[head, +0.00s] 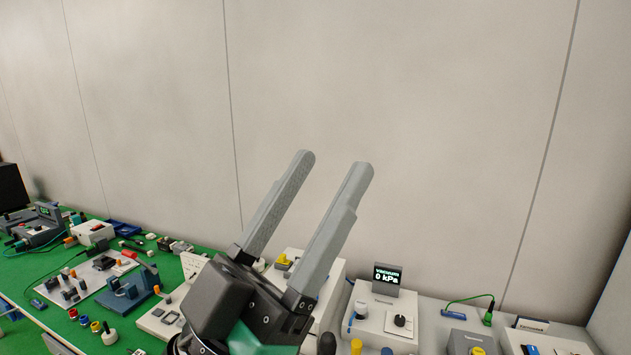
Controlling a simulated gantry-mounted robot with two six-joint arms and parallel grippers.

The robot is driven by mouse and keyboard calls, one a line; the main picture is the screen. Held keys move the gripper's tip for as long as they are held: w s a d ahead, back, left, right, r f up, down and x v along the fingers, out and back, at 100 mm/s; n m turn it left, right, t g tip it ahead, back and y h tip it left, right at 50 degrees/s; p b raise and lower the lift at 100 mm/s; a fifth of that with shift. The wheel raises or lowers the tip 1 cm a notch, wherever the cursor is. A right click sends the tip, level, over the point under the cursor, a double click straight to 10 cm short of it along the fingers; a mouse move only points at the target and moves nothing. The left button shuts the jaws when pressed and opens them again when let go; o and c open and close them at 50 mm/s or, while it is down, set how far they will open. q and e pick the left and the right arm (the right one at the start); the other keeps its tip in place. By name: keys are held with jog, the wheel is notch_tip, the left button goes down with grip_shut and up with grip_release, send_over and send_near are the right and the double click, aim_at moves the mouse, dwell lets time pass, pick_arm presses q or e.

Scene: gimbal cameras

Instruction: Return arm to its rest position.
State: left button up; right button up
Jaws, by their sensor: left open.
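My left gripper (335,165) is large in the middle of the head view, its two grey fingers pointing up and to the right. The fingers stand apart with only pale wall visible between their tips, so it is open and empty. It is raised in front of the bench equipment and hides part of it. My right gripper is not in the head view.
A green mat (30,268) with several small parts and devices covers the bench at left. A vacuum display reading 0 kPa (387,279) stands on a white unit (372,318) at right. A plain wall (430,110) rises behind; the space before it is clear.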

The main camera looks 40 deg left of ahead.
pick_arm(q)
jog(key=shift+s+d+r+h, duration=0.25)
jog(key=shift+s+r+h, duration=0.05)
jog(key=shift+s+r, duration=0.15)
notch_tip(320, 180, up, 32)
jog(key=p, duration=3.1)
jog(key=shift+f+p, duration=0.25)
jog(key=shift+p, duration=0.15)
